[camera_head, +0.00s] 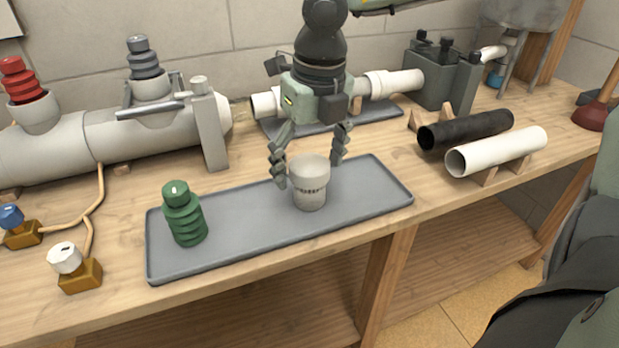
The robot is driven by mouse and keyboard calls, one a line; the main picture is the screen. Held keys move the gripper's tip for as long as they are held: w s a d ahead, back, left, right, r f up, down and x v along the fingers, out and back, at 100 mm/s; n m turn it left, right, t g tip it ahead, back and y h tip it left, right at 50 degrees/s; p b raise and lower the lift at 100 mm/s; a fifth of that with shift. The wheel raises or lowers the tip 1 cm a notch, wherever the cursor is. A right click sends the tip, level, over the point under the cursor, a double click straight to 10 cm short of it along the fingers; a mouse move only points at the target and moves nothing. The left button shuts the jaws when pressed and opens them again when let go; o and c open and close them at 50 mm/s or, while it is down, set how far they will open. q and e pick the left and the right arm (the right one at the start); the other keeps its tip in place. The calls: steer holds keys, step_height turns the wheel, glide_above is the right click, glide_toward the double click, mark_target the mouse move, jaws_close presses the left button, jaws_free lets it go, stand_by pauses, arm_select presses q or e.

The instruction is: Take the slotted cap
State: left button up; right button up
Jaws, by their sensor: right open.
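A pale grey cup-shaped cap (310,185) with a row of small dark slots around its side stands upright on the grey tray (250,238). I take it to be the slotted cap. My right gripper (308,168) comes down from above and is open. Its two fingers are at the left and right of the cap's upper part, with a gap visible on the right; I cannot tell if the left finger touches it. A green ribbed plug (184,215) stands at the tray's left end. My left gripper is not in view.
Behind the tray are a large grey pipe (95,140) with a red ribbed plug (22,80) and a white pipe (395,82) in a dark clamp (432,75). Black (465,130) and white (500,150) tubes lie at right. The tray's right end is clear.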

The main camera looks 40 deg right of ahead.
steer(key=shift+c, duration=0.5)
steer(key=c, duration=1.2)
steer(key=shift+r, duration=0.15)
